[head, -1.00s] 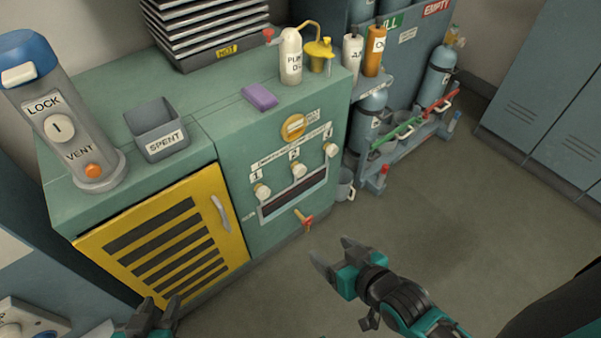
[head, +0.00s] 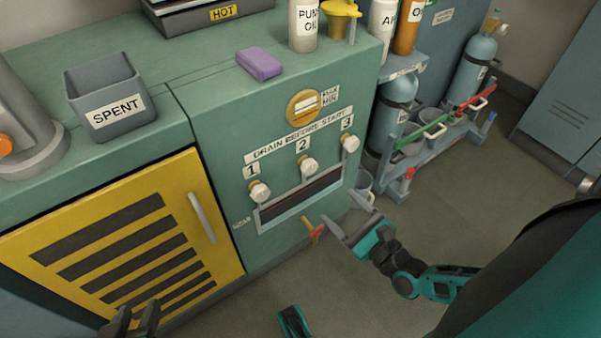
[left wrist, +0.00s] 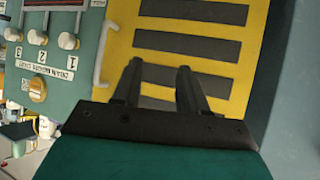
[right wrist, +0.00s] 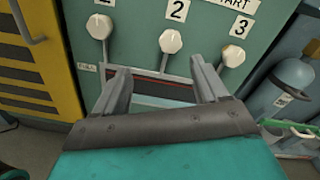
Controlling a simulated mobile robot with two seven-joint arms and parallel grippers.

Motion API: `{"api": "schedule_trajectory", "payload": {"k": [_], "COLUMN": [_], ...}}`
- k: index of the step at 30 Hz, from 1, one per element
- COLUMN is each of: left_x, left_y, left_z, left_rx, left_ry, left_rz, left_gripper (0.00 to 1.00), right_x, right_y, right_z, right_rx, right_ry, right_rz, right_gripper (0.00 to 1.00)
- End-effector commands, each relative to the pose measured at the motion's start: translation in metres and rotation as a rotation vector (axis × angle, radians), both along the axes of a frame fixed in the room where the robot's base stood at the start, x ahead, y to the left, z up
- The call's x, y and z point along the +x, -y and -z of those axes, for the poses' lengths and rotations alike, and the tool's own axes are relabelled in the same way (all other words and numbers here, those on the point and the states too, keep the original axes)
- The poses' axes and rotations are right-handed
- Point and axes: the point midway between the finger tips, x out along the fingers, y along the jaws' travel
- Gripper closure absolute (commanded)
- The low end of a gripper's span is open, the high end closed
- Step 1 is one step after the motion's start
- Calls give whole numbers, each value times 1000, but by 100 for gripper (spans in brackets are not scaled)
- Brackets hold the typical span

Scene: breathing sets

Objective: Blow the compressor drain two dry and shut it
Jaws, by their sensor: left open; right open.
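The drain two knob (head: 308,166) is a cream knob on the green compressor front, under the label 2. It sits between knob one (head: 259,191) and knob three (head: 350,142), above a dark recessed slot (head: 300,198). In the right wrist view knob two (right wrist: 171,41) is just beyond my fingertips. My right gripper (head: 347,216) is open and empty, low and right of the knobs in the head view. My left gripper (head: 136,318) is open and empty in front of the yellow louvred door; in the left wrist view its fingers (left wrist: 159,80) are apart.
A red-and-yellow valve handle (head: 314,231) sticks out below the slot. The yellow door (head: 185,176) has a grey handle. A SPENT bin (head: 111,97) and purple sponge (head: 260,64) stand on top. Gas cylinders (head: 396,104) stand at right. The floor in front is clear.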

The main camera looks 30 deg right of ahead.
Motion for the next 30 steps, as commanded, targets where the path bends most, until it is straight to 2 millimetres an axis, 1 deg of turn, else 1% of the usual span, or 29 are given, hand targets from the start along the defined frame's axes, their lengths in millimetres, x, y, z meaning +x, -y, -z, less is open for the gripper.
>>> {"api": "schedule_trajectory", "payload": {"k": [1, 3, 8, 11, 17, 21, 25, 30], "left_x": [0, 0, 0, -1, -1, 0, 2, 3], "left_y": [1, 3, 5, 5, 5, 6, 7, 8], "left_z": [6, 5, 4, 7, 15, 16, 15, 15], "left_rx": [-3, -6, -8, -7, -7, -9, -12, -14], "left_ry": [1, 3, 3, 0, -5, -2, 3, 3], "left_rz": [2, 5, 10, 10, 13, 14, 16, 18], "left_gripper": [57, 57, 57, 57, 57, 57, 57, 57], "right_x": [0, 1, 9, 23, 64, 93, 112, 127], "right_y": [8, 15, 18, 17, 13, 11, 9, 8], "right_z": [7, 9, 7, 7, 8, 8, 8, 8], "right_rx": [48, 100, 137, 137, 136, 135, 133, 133], "right_ry": [2, 4, 12, 13, 13, 13, 11, 9], "right_rz": [16, 32, 44, 44, 43, 44, 43, 42], "right_gripper": [27, 27, 27, 27, 27, 27, 27, 27]}}
